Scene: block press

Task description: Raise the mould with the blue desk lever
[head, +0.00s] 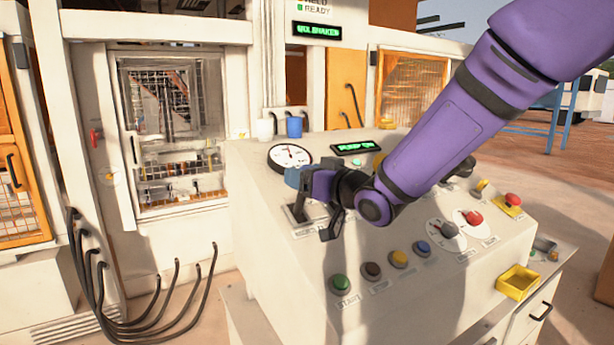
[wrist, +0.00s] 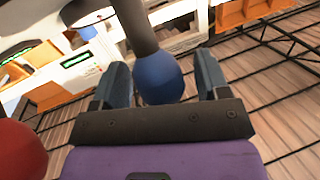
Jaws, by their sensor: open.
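The blue desk lever shows in the wrist view as a round blue knob (wrist: 158,78) on a dark shaft (wrist: 135,28). My gripper (wrist: 162,74) is open, with one finger on each side of the knob. A gap shows on the right; on the left, finger and knob are very close, and I cannot tell whether they touch. In the head view my gripper (head: 312,205) is over the desk's left part, at a lever base (head: 300,213), and mostly hides the lever. The mould is not clearly made out behind the press's mesh window (head: 170,120).
A red knob (wrist: 18,150) is close on the left in the wrist view. The desk (head: 290,255) carries a gauge (head: 290,157), a "PUMP ON" display (head: 356,147), a green button (head: 340,284), other buttons and dials, and a yellow tray (head: 517,283). A blue cup (head: 294,127) stands behind.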

